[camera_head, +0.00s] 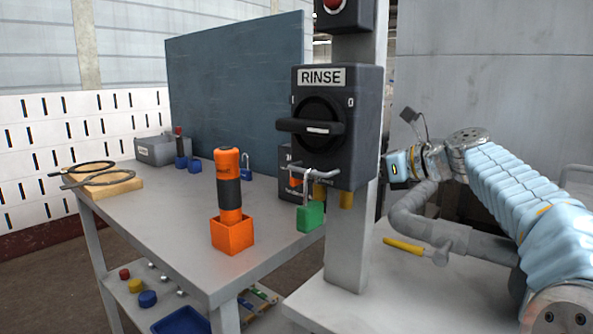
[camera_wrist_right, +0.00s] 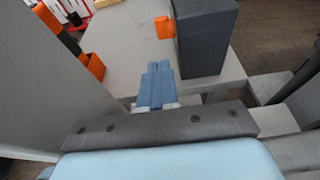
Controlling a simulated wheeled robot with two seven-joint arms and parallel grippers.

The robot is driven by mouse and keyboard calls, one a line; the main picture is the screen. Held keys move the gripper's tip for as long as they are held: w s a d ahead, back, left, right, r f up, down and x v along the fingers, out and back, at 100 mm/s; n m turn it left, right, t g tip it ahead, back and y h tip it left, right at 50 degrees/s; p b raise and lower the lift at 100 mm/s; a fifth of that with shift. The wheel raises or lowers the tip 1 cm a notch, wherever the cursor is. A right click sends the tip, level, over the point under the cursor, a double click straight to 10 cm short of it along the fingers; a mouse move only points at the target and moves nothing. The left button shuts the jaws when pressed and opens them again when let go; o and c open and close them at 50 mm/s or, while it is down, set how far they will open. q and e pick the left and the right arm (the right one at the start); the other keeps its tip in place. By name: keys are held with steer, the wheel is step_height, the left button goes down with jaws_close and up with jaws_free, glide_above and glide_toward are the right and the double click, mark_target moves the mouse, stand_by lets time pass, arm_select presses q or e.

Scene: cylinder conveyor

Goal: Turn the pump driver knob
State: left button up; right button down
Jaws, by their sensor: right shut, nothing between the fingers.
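A dark switch box (camera_head: 354,115) labelled RINSE is mounted on a grey post. Its black rotary knob (camera_head: 312,128) has a bar handle that lies level. No label reading pump driver shows. A green padlock (camera_head: 311,216) hangs from the metal hasp under the knob. My right arm comes in from the right, and its wrist is just right of the box and post. My right gripper (camera_wrist_right: 157,82) is shut and empty in the wrist view, apart from the dark grey box beside it. Its fingertips are not clear in the head view. My left gripper is not in view.
An orange and black cylinder stands in an orange holder (camera_head: 233,236) on the grey table (camera_head: 165,220). A grey bin (camera_head: 154,151), padlocks and a looped cable (camera_head: 90,173) lie farther back. A pipe with a yellow-handled valve (camera_head: 404,244) runs below my right arm.

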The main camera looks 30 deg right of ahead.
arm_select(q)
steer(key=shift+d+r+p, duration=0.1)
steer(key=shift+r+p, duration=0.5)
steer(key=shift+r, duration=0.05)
arm_select(e)
steer(key=r+x, duration=0.1)
steer(key=x, duration=1.3)
steer(key=shift+w, duration=0.25)
